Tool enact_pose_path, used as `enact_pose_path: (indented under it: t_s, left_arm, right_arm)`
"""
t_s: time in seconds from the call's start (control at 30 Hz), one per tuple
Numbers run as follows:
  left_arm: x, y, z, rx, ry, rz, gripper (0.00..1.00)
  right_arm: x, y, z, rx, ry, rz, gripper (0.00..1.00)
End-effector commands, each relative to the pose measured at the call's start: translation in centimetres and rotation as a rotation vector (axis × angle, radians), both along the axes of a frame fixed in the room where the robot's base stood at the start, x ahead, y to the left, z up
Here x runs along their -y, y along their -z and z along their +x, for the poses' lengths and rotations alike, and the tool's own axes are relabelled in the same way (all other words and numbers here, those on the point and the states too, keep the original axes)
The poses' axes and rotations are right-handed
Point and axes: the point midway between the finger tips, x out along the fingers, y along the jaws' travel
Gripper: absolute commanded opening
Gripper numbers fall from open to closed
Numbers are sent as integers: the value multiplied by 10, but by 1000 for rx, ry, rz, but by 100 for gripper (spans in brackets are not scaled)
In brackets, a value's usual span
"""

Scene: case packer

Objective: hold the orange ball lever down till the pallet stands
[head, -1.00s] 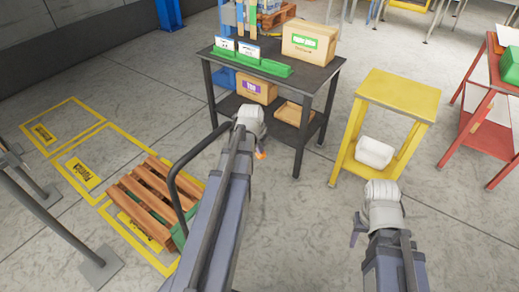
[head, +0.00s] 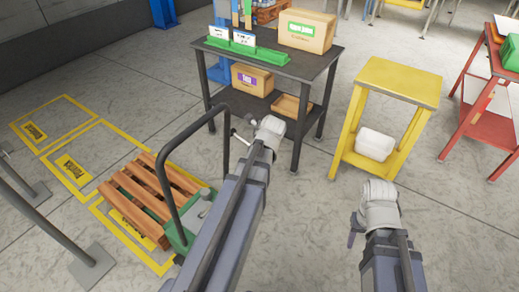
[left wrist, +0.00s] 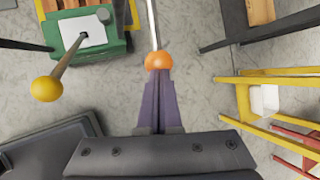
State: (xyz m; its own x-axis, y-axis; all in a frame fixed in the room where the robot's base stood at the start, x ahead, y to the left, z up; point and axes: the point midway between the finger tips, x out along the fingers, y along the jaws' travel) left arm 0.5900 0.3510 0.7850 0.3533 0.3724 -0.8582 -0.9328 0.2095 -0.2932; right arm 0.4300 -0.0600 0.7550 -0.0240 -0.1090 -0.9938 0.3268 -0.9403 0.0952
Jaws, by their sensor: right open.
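In the left wrist view an orange ball (left wrist: 158,60) sits on the end of a thin pale lever rod. My left gripper (left wrist: 158,76) has its purple fingers together, tips right at the ball; I cannot tell whether they press on it. In the head view my left wrist largely hides its fingers. The wooden pallet (head: 140,196) lies low at the left, beside a green unit (head: 178,236) with a dark hoop handle. The green unit also shows in the left wrist view (left wrist: 112,46). My right gripper (head: 354,228) is open and empty over bare floor.
A yellow ball (left wrist: 46,88) on another rod stands left of my left fingers. A dark table (head: 262,62) with cartons, a yellow stand (head: 400,80) and a red table (head: 470,130) stand behind. The floor between is clear.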

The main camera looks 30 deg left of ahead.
Motion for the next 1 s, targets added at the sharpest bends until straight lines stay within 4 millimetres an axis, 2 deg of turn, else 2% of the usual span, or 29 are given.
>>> enact_pose_path:
  t_s: [0.03,0.23,1.0]
  left_arm:
    - [1,6,0,0,0,-2,0]
    - [1,12,0,0,0,-4,0]
    - [1,15,1,-3,-2,-7,0]
  right_arm:
    - [0,6,0,0,0,0,50]
    - [0,12,0,0,0,0,50]
    - [0,14,0,0,0,0,50]
